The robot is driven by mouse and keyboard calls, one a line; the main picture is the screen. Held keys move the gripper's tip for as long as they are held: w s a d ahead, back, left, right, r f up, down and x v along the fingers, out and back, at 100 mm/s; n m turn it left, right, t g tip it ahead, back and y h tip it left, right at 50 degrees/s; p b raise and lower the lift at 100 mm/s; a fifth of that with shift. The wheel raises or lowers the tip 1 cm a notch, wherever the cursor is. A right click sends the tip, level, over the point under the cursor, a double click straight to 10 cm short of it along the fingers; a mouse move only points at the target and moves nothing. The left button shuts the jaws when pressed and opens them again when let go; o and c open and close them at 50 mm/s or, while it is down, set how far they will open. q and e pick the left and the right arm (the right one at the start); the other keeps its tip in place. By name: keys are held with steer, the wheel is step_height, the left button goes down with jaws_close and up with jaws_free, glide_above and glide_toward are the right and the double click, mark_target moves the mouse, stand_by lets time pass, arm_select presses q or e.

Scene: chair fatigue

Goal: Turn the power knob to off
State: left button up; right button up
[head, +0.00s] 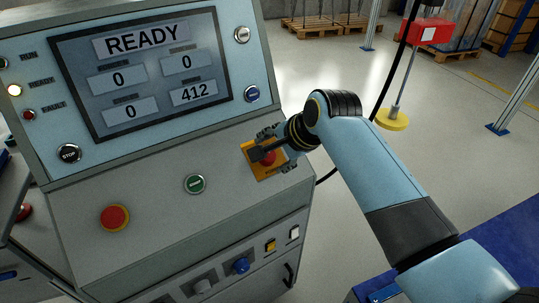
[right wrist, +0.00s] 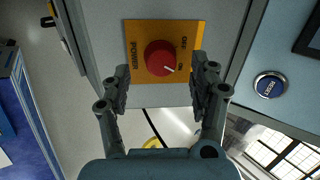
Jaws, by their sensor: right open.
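The power knob is a round red knob (right wrist: 160,57) on a yellow plate (right wrist: 190,30) lettered POWER, OFF and ON. Its white mark points to the lower right in the right wrist view, toward the ON lettering. In the head view the knob (head: 267,158) and plate (head: 268,174) are at the right end of the sloped console panel, partly covered by my gripper. My right gripper (right wrist: 161,66) is open, with a finger on either side of the knob in the picture and a gap on each side. It also shows in the head view (head: 275,150). My left gripper is out of view.
Open floor lies right of the console.

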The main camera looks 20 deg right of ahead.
mark_target(270, 158)
steer(key=shift+x, duration=1.25)
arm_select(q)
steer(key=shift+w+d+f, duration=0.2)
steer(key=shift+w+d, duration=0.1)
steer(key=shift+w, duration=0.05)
arm_select(e)
steer(key=shift+w+a+f, duration=0.1)
steer(key=shift+w+f, duration=0.1)
steer(key=shift+f, duration=0.1)
steer(key=shift+c, duration=0.4)
